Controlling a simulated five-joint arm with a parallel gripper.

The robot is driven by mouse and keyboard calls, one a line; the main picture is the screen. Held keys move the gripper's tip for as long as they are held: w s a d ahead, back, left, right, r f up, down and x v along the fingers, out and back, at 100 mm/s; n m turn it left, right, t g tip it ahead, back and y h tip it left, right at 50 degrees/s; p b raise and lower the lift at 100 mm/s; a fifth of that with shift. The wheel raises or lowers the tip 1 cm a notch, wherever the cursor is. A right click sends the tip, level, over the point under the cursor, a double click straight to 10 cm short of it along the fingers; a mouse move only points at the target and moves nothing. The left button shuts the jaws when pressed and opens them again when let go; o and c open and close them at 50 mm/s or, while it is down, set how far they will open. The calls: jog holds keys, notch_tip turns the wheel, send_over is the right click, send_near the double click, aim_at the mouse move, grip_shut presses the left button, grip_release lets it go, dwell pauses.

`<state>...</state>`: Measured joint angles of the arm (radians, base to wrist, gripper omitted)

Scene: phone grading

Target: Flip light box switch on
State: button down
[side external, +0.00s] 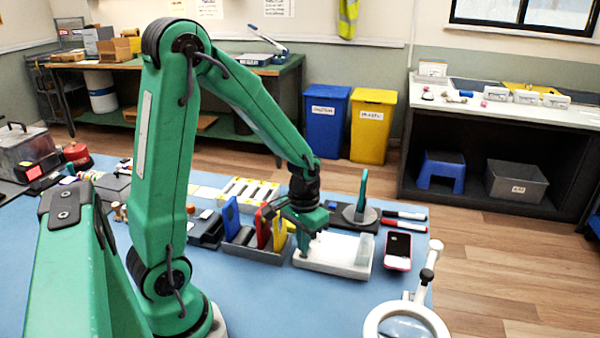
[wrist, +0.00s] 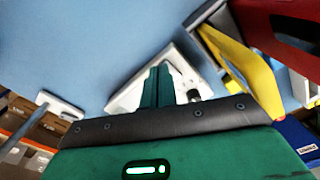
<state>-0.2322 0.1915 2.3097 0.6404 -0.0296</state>
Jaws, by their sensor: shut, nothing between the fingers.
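The light box (side external: 335,262) is a low white box on the blue mat, just right of the grey divided holder. My gripper (side external: 304,248) points down at its left end. In the wrist view the shut, empty green fingers (wrist: 158,85) lie in front of the white light box (wrist: 125,98) and cover part of it. A small dark piece (wrist: 193,95) shows beside the fingers at the box; I cannot tell whether it is the switch or which way it sits. I cannot tell whether the fingertips touch the box.
The grey holder (side external: 252,252) with blue, red and yellow upright pieces stands close on the left. A phone (side external: 398,250) lies to the right of the box, and markers (side external: 404,215) lie behind it. A ring magnifier (side external: 407,322) stands at the front right. Bare mat lies in front of the box.

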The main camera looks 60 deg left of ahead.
aim_at(304, 257)
jog(key=shift+f, duration=1)
dwell(1.3)
jog(key=shift+r, duration=0.1)
notch_tip(304, 257, up, 7)
dwell(1.2)
dwell(0.3)
jog(key=s+d+r+m+t, duration=0.1)
jog(key=s+d+r+t, duration=0.1)
jog(key=r, duration=0.4)
jog(key=s+d+r+m+t, duration=0.2)
jog(key=s+d+r+t, duration=0.1)
jog(key=s+d+r, duration=0.2)
jog(key=shift+s+d+r+t, duration=0.2)
jog(key=shift+s+r+t, duration=0.1)
jog(key=shift+s+r, duration=0.75)
jog(key=shift+w+r, duration=0.2)
